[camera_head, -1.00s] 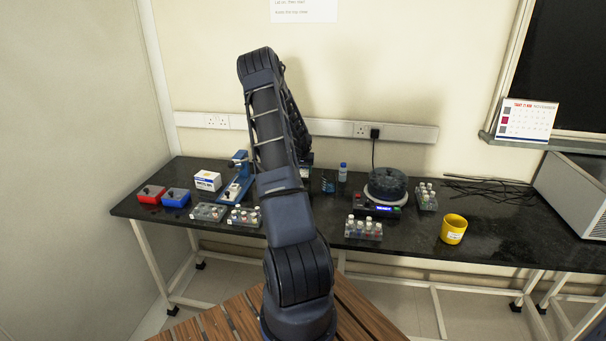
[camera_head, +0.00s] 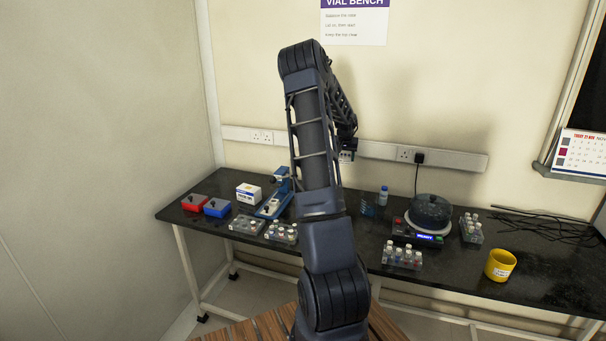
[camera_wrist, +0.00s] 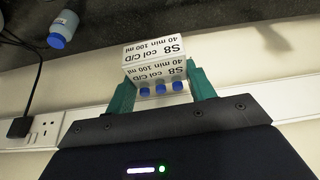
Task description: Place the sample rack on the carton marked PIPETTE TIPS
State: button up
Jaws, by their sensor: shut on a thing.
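In the wrist view my gripper (camera_wrist: 161,84) has its teal fingers on both sides of a white sample rack (camera_wrist: 155,60) and is shut on it. The rack's label reads "S8 col C/D 40 min 100 ml", upside down in this view, and blue caps show along its near edge. In the head view my gripper (camera_head: 347,149) is mostly hidden behind my arm, above the back of the bench. A white carton with blue marking (camera_head: 248,192) stands at the bench's left; its print is too small to read, and its top looks bare. The gripper is to its right and higher.
A blue stand-like device (camera_head: 275,194) stands right beside the carton. Red (camera_head: 194,203) and blue (camera_head: 217,207) boxes lie to its left, clear vial racks (camera_head: 246,225) in front. Farther right are a round dark machine (camera_head: 431,212), a blue-capped bottle (camera_head: 383,196) and a yellow mug (camera_head: 500,265).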

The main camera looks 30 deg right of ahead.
jog(key=w+a+r+n+y, duration=0.1)
jog(key=w+a+r+n, duration=0.1)
jog(key=w+a, duration=0.6)
jog(key=w+a+r+n, duration=0.15)
jog(key=w+a, duration=0.35)
jog(key=a, duration=0.6)
notch_tip(320, 180, up, 3)
jog(key=n+t+y, duration=0.1)
jog(key=n+y, duration=0.1)
jog(key=n, duration=0.3)
send_over(247, 185)
jog(key=s, duration=0.2)
notch_tip(247, 185, down, 19)
jog(key=shift+a+f, duration=0.1)
jog(key=shift+f, duration=0.1)
jog(key=o, duration=1)
